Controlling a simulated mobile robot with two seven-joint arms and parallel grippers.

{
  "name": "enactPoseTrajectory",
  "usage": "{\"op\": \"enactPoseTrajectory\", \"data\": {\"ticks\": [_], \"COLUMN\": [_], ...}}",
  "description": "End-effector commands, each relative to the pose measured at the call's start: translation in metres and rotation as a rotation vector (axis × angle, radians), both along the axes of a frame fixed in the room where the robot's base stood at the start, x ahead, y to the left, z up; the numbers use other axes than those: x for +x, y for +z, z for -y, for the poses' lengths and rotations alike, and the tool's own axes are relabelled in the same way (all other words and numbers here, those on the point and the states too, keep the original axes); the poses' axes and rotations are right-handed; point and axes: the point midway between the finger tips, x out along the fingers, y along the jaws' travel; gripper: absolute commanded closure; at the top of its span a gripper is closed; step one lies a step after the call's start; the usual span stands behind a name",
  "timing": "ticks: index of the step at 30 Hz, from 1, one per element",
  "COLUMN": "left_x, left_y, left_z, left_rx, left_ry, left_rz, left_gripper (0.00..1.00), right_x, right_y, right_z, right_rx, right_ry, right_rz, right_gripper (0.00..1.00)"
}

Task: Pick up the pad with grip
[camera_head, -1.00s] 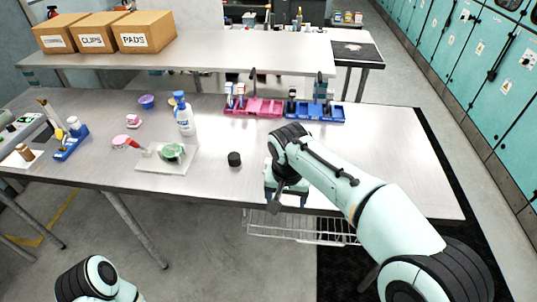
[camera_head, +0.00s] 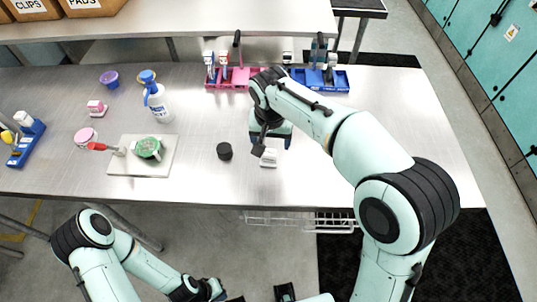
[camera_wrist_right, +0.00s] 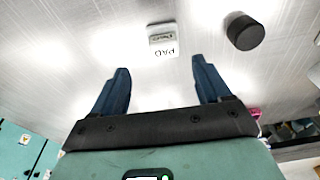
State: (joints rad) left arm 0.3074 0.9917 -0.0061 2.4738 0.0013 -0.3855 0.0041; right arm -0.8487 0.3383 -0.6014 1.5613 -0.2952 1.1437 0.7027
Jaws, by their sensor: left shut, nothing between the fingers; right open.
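The pad with grip (camera_head: 268,158) is a small white block on the metal table, near its front edge. In the right wrist view the pad (camera_wrist_right: 162,41) shows dark lettering "PAD" and lies beyond the fingertips, roughly midway between their lines. My right gripper (camera_head: 270,143) is open and empty, just behind the pad in the head view. Its two blue fingers (camera_wrist_right: 160,75) are apart and do not touch the pad. My left gripper (camera_head: 218,290) is shut at the bottom edge of the head view, away from the table, and partly cut off.
A black cylinder (camera_head: 224,151) stands left of the pad. A white board (camera_head: 128,165) with a green round item (camera_head: 149,147) lies further left, near a spray bottle (camera_head: 157,100). Pink (camera_head: 231,80) and blue (camera_head: 322,82) trays stand behind. The table's right side is clear.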

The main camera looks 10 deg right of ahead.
Motion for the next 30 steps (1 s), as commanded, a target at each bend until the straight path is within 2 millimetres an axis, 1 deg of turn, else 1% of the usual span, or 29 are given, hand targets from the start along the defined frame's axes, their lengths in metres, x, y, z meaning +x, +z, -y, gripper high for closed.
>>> {"op": "enactPoseTrajectory", "data": {"ticks": [1, 3, 11, 18, 22, 28, 29, 30], "left_x": [-0.001, -0.002, -0.002, -0.003, -0.003, -0.003, -0.003, -0.003], "left_y": [-0.002, -0.003, -0.004, -0.005, -0.006, -0.006, -0.006, -0.006], "left_z": [0.0, 0.0, 0.0, 0.0, 0.0, 0.0, 0.0, 0.0], "left_rx": [0.001, 0.0, 0.0, 0.0, 0.0, 0.0, 0.0, 0.0], "left_ry": [0.0, 0.0, 0.0, 0.0, 0.0, 0.0, 0.0, 0.0], "left_rz": [-0.002, -0.002, -0.002, -0.002, -0.003, -0.003, -0.003, -0.003], "left_gripper": [1.0, 1.0, 1.0, 1.0, 1.0, 1.0, 1.0, 1.0], "right_x": [0.001, 0.002, 0.006, 0.013, 0.015, 0.015, 0.015, 0.015], "right_y": [-0.011, -0.02, -0.039, -0.073, -0.081, -0.081, -0.08, -0.08], "right_z": [0.001, 0.002, 0.001, 0.0, 0.0, 0.0, 0.0, 0.0], "right_rx": [-0.003, -0.002, -0.002, -0.002, -0.001, 0.0, 0.0, 0.0], "right_ry": [-0.002, -0.001, 0.0, 0.0, 0.0, 0.0, 0.0, 0.0], "right_rz": [-0.004, -0.003, -0.002, -0.002, 0.001, 0.001, 0.001, 0.001], "right_gripper": [0.23, 0.23, 0.23, 0.23, 0.23, 0.23, 0.3, 0.43]}}
